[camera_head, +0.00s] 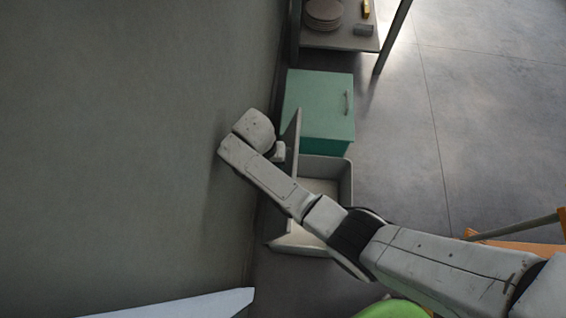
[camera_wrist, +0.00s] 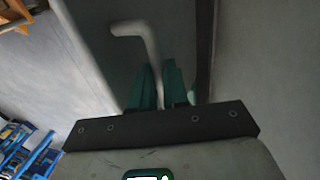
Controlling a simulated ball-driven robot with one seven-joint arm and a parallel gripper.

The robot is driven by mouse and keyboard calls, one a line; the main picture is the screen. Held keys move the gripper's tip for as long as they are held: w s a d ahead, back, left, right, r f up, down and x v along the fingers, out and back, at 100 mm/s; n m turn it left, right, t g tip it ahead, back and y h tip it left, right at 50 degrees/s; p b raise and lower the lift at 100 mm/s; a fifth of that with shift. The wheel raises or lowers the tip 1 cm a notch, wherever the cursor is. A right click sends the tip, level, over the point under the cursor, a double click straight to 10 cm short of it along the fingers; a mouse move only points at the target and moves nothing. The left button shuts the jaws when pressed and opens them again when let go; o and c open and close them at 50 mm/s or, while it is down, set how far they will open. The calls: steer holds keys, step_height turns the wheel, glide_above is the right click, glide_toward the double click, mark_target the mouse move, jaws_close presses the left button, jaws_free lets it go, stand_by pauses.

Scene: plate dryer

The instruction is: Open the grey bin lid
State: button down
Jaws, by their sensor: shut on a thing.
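The grey bin (camera_head: 347,180) stands on the floor near the wall. Its inside shows in the head view. Its lid (camera_head: 297,130) is raised, seen nearly edge-on as a thin upright panel on the wall side. My arm crosses over the bin and hides part of it and the lid's lower part. My gripper (camera_head: 279,152) is on the wall side of the lid. In the wrist view the green fingers (camera_wrist: 160,78) are shut on the pale bent lid handle (camera_wrist: 138,29), in front of the grey lid panel (camera_wrist: 98,45).
A green cabinet with a lid handle (camera_head: 318,100) stands just behind the bin. A shelf (camera_head: 340,38) with plates is farther back. The wall (camera_head: 130,130) is close on the left. Open floor (camera_head: 480,130) lies to the right.

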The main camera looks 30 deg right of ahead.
steer(key=shift+s+a+f, duration=0.1)
steer(key=shift+s+f, duration=0.3)
steer(key=shift+f, duration=0.05)
steer(key=c, duration=1.1)
jaws_free()
steer(key=shift+w+r, duration=0.15)
steer(key=shift+w, duration=0.05)
steer(key=shift+r, duration=0.15)
steer(key=shift+w+r, duration=0.1)
steer(key=shift+r, duration=0.15)
steer(key=shift+d+p+v, duration=0.2)
steer(key=shift+p+v, duration=0.25)
steer(key=shift+v, duration=0.75)
steer(key=shift+s+d+r+p, duration=0.15)
steer(key=shift+s+r+p, duration=0.3)
steer(key=shift+s+r, duration=1.6)
steer(key=shift+s+d+r+p, duration=0.1)
steer(key=shift+s+r+p, duration=0.3)
steer(key=shift+s+r, duration=1.6)
steer(key=shift+s+d+r+p, duration=0.15)
steer(key=shift+s+r+p, duration=0.55)
steer(key=shift+s, duration=2.45)
